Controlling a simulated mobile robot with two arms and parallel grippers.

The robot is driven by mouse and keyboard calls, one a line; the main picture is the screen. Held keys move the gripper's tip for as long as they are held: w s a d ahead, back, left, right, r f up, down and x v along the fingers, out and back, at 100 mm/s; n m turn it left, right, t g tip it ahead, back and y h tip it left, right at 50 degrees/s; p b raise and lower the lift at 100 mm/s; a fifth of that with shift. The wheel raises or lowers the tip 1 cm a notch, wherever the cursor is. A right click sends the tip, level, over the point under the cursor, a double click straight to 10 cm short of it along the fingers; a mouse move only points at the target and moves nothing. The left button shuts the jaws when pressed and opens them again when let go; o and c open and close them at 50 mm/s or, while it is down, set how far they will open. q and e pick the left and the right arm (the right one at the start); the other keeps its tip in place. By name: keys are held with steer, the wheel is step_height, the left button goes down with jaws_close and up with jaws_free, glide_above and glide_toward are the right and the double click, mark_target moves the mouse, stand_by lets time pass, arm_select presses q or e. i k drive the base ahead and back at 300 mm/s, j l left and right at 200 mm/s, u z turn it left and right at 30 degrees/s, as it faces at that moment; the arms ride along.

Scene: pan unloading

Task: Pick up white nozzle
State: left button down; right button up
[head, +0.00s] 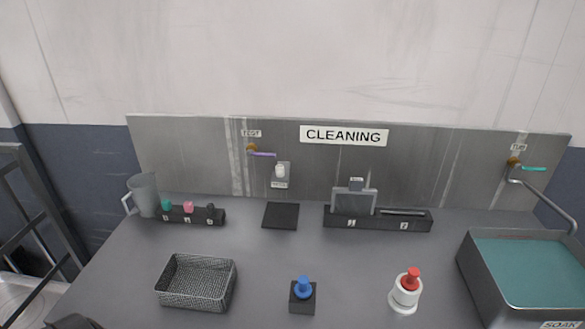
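A small white piece (281,170), which looks like the white nozzle, sits in a holder on the grey back panel, below and right of the purple lever. It is too small to make out its exact shape. A black rack (192,217) at the back left of the counter holds a teal, a pink and a dark nozzle-like piece. Neither of my grippers can be made out. A dark shape is cut off at the bottom left edge, and I cannot tell what it is.
The grey counter (262,255) holds a wire basket (197,282), a blue-knobbed block (303,296), a white bottle with red top (405,291), a clear jug (146,195), a black pad (281,216) and a black holder (377,219). A teal-filled sink (530,262) stands right.

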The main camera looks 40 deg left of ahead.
mark_target(280, 168)
steer(key=j+u, duration=0.15)
steer(key=u, duration=0.25)
steer(key=j+u, duration=0.15)
steer(key=u, duration=0.25)
steer(key=j+u, duration=0.15)
steer(key=u, duration=0.2)
steer(key=j+u, duration=0.2)
steer(key=u, duration=0.2)
steer(key=k, duration=0.05)
